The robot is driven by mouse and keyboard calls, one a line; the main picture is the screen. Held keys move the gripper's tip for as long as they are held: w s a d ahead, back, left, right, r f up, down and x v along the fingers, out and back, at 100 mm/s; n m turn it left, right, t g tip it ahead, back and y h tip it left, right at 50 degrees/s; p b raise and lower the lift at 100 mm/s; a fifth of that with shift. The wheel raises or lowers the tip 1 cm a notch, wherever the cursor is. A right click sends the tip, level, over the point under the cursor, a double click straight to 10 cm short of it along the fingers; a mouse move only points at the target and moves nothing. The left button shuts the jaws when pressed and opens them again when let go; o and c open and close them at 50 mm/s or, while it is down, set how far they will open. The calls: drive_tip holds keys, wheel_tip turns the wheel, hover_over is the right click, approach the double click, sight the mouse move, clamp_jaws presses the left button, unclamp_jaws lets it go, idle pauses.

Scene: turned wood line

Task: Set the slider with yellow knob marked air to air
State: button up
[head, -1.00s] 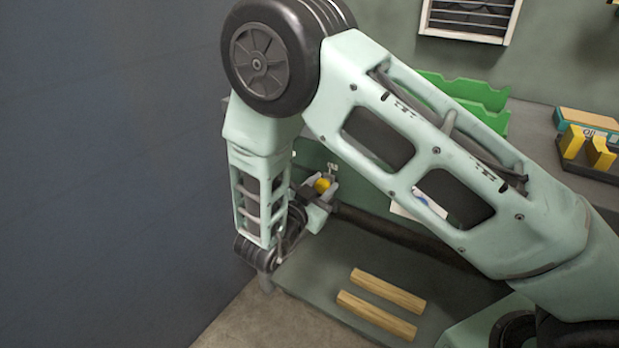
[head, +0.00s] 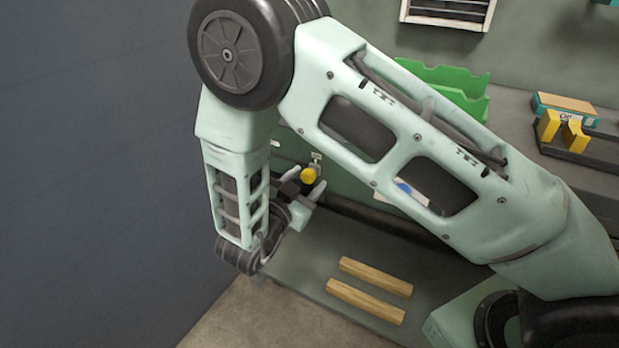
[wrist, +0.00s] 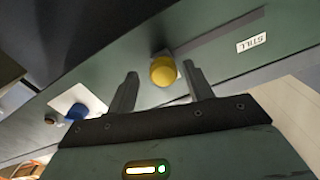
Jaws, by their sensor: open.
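The yellow knob (head: 309,175) sits on the front of the green panel, under my forearm in the head view. It also shows in the wrist view (wrist: 163,71), in front of a dark slot. My gripper (wrist: 160,84) is open, with one finger on each side of the knob and a visible gap to each. In the head view my gripper (head: 306,186) is at the knob. A label reading STILL (wrist: 251,43) is to the right of the knob in the wrist view. An air label is not readable.
A blue knob (wrist: 76,112) on a white plate is left of the yellow one in the wrist view. Two wooden bars (head: 370,290) lie on the lower shelf. A green bin (head: 450,90) and yellow blocks (head: 562,130) are on the bench at right.

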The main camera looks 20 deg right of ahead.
drive_tip(key=v, duration=1.5)
drive_tip(key=shift+a, duration=0.2)
